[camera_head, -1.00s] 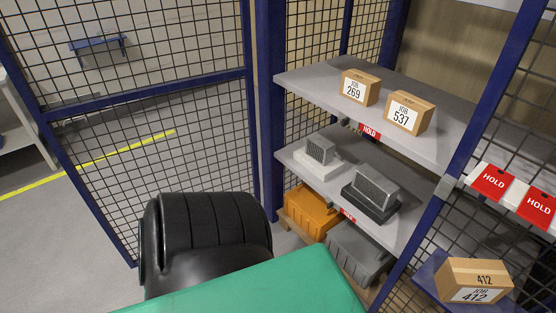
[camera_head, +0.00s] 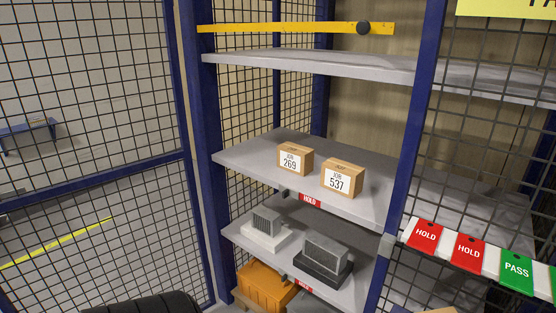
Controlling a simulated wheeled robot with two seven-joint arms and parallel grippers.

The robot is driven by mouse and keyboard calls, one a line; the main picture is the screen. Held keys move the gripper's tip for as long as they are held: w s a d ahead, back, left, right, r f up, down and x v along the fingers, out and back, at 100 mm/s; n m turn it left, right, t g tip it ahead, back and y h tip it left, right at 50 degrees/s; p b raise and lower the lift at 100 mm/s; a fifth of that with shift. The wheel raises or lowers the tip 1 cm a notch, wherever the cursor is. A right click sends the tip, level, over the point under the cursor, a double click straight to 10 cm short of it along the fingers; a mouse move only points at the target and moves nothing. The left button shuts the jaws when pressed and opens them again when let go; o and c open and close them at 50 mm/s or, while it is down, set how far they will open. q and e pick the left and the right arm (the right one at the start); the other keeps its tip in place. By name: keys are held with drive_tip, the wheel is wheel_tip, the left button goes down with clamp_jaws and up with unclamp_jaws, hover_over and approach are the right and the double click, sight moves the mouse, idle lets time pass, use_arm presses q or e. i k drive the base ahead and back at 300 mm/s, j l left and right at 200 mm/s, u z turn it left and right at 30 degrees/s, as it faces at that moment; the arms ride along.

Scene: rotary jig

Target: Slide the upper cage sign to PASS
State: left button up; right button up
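A small red HOLD sign (camera_head: 310,200) is on the front edge of the shelf that holds two cartons, inside the blue-framed cage. A second red sign (camera_head: 303,285) is on the front edge of the shelf below, its text too small to read. On the right, a white rail (camera_head: 493,265) on the cage front carries two red HOLD tags (camera_head: 426,236) and a green PASS tag (camera_head: 516,270). Neither of my grippers is in view.
Cartons marked 269 (camera_head: 295,159) and 537 (camera_head: 342,179) stand on the middle shelf. Two grilled units (camera_head: 265,228) sit below, above an orange bin (camera_head: 266,288). A yellow bar (camera_head: 270,28) with a black knob crosses the top. A blue post (camera_head: 408,150) stands before the shelves.

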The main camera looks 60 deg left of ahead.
sight(286, 192)
drive_tip(key=u, duration=1.7)
